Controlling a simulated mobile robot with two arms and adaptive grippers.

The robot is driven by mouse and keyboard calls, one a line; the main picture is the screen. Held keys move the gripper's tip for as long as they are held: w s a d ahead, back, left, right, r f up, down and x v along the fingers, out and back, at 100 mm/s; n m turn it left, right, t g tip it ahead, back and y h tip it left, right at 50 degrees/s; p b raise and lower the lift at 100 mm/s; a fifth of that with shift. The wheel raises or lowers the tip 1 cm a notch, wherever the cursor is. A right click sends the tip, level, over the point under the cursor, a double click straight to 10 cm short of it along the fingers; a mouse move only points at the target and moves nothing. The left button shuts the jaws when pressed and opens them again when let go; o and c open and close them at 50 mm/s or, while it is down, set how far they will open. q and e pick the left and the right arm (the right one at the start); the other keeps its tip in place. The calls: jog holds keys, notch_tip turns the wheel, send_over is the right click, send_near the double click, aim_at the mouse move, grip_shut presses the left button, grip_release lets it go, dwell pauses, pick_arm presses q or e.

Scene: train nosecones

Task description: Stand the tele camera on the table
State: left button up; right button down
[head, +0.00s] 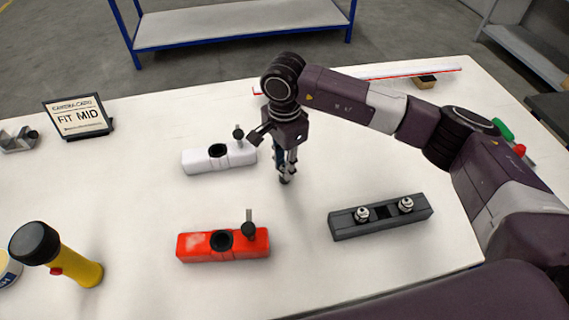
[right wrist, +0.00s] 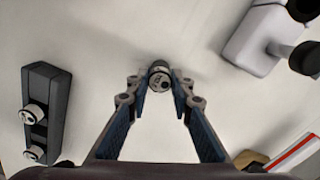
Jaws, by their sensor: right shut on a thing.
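My right gripper (head: 286,174) is above the middle of the white table (head: 310,240), pointing down. It is shut on a small dark and silver cylinder, apparently the tele camera (right wrist: 159,78), whose marking is too small to read. In the right wrist view the cylinder sits between the fingertips (right wrist: 160,85), its round end showing. In the head view it is at the fingertips, close to the tabletop; I cannot tell whether it touches. My left gripper is out of view.
A dark holder (head: 345,225) with two small cameras stands right. A white nosecone (head: 203,161) and a red nosecone (head: 195,247) lie left. A yellow flashlight (head: 80,268) and a "FIT MID" card (head: 78,117) are farther left. Table around the fingertips is clear.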

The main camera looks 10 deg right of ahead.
jog(key=shift+f, duration=0.3)
jog(key=shift+f, duration=0.1)
jog(key=shift+f+b, duration=0.1)
jog(key=shift+b, duration=0.2)
jog(key=c, duration=1.7)
grip_release()
